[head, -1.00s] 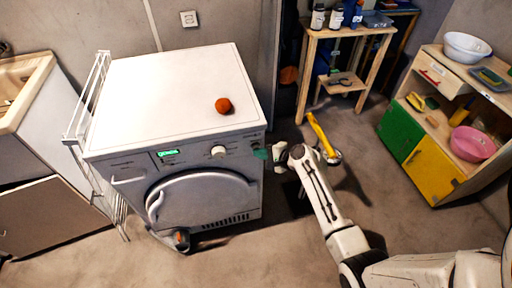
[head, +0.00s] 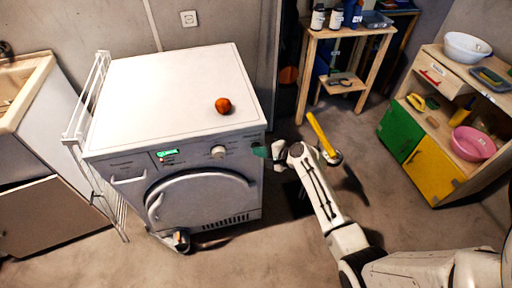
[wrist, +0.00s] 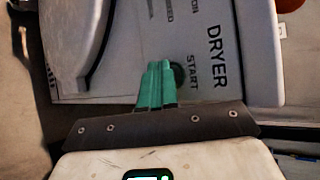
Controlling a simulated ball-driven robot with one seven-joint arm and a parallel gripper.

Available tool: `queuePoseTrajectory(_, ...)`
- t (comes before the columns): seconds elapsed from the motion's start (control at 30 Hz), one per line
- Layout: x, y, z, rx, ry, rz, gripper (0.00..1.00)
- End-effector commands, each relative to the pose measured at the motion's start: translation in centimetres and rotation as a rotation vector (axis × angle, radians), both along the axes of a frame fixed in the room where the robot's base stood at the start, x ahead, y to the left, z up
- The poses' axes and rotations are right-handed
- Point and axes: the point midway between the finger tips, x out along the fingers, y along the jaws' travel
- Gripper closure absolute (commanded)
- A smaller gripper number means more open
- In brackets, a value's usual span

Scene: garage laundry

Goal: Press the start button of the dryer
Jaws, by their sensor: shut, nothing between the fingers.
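The dryer (head: 170,95) is a white front-loading machine on the left of the head view, with a green display and a knob on its panel. In the wrist view its panel (wrist: 208,30) carries the words DRYER and START. The start button (wrist: 179,74) is a dark round spot by the word START, partly hidden behind my fingers. My gripper (head: 262,151) is at the right end of the panel in the head view. In the wrist view my gripper (wrist: 158,82) shows green fingers shut together, empty, their tips overlapping the button's left side. I cannot tell whether they touch it.
An orange ball (head: 223,105) lies on the dryer top. A white drying rack (head: 88,100) stands against its left side. A wooden stand (head: 345,32) is behind, and a shelf unit (head: 437,125) with green and yellow doors is at right. Floor before the dryer is mostly clear.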

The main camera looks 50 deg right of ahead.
Motion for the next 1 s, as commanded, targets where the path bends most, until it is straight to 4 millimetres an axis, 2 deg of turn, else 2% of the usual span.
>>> queuePoseTrajectory(0.4, -1.3, 0.8, 0.1, 0.0, -0.001, -0.002, 1.0)
queuePoseTrajectory(0.77, -1.5, 1.0, 0.1, 0.0, -0.001, 0.0, 1.0)
queuePoseTrajectory(1.0, -3.2, 2.2, 0.2, 0.002, 0.001, 0.0, 1.0)
